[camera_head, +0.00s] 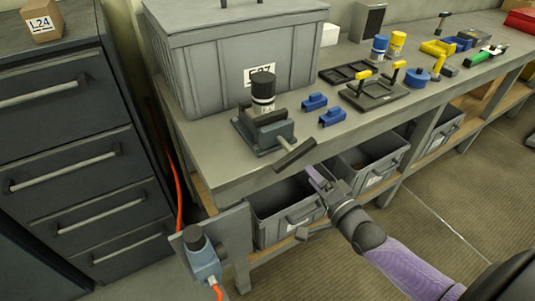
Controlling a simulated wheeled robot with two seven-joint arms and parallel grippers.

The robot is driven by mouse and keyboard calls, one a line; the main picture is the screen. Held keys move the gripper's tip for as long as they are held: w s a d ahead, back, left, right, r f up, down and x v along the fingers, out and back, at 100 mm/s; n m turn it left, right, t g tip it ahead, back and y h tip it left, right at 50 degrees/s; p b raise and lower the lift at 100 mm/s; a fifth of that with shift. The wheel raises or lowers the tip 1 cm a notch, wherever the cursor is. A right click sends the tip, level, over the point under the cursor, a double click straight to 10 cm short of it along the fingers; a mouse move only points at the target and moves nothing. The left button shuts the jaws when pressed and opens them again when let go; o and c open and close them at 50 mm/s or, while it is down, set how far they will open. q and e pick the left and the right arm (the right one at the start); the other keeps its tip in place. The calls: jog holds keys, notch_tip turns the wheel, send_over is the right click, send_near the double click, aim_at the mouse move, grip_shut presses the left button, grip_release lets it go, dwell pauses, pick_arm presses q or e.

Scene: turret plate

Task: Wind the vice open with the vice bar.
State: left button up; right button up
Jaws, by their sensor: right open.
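The grey vice (248,133) stands near the front edge of the bench, with a black-and-white cylinder (263,92) upright at its jaws. The dark vice bar (296,156) sits at the front of the vice, at the end of its screw. It slants, with its upper end to the right, and juts past the bench edge. My right gripper (316,178) is open and empty, just below and right of the bar. A small gap shows between its purple fingers and the bar. My left gripper is not in view.
A large lidded grey crate (215,80) stands behind the vice. Blue blocks (332,117) and a dark plate with yellow handles (373,92) lie to its right. Grey bins (285,208) sit under the bench. A socket box with an orange cable (203,262) is at front left.

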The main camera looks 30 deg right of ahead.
aim_at(297, 158)
jog(key=w+b, duration=0.2)
jog(key=w, duration=0.6)
jog(key=shift+w+f, duration=0.1)
jog(key=shift+f, duration=0.1)
jog(key=shift+w+a+r, duration=0.1)
jog(key=shift+w, duration=0.2)
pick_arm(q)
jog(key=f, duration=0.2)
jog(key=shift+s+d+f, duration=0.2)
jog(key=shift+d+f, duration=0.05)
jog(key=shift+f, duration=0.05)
pick_arm(e)
grip_shut()
